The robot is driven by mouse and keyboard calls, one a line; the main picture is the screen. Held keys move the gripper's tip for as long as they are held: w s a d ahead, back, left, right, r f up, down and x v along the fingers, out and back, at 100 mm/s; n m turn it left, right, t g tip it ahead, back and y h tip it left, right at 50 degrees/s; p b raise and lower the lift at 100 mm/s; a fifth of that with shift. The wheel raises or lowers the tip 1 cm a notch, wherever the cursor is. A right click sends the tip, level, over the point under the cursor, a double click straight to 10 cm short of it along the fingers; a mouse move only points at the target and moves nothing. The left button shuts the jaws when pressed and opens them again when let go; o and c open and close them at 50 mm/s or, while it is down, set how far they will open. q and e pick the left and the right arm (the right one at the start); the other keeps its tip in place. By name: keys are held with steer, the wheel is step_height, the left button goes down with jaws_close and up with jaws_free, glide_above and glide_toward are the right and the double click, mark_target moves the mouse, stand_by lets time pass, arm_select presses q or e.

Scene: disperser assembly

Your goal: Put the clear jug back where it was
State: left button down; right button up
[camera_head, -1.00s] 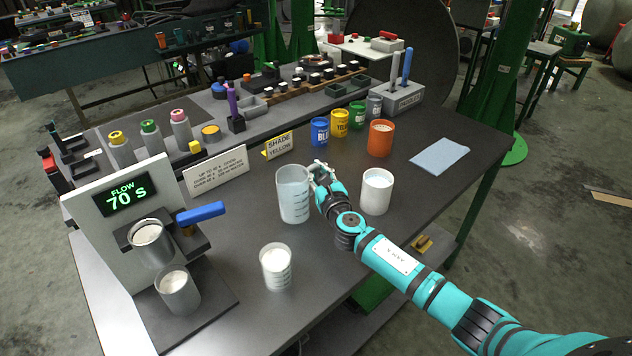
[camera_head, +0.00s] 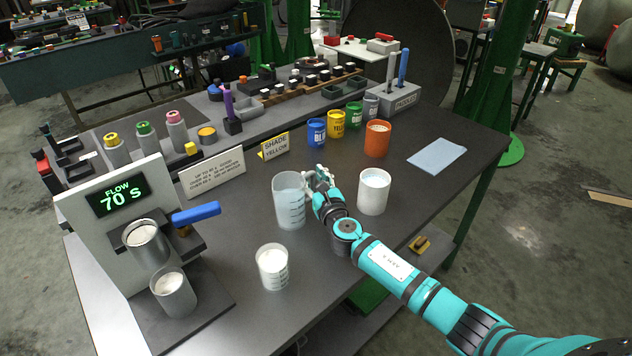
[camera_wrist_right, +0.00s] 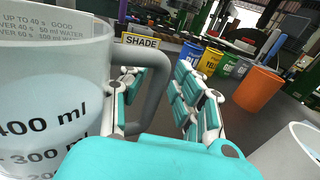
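The clear jug (camera_head: 289,203) is upright near the middle of the dark table, with pale liquid in it. My right gripper (camera_head: 319,180) is at the jug's right side, on its handle. In the right wrist view the jug (camera_wrist_right: 50,110) fills the left, with volume marks on its wall. Part of the handle is hidden by my gripper. I cannot tell whether the jug's base touches the table. My left gripper is not in view.
A white cup (camera_head: 374,196) stands close to the right of my gripper. A small beaker (camera_head: 272,270) stands in front. The flow stand (camera_head: 90,215) with two metal cups is at left. The table's front right is clear.

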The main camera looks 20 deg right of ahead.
steer(key=s, duration=1.2)
steer(key=shift+a+r, duration=0.1)
steer(key=shift+a, duration=0.15)
steer(key=shift+s, duration=0.1)
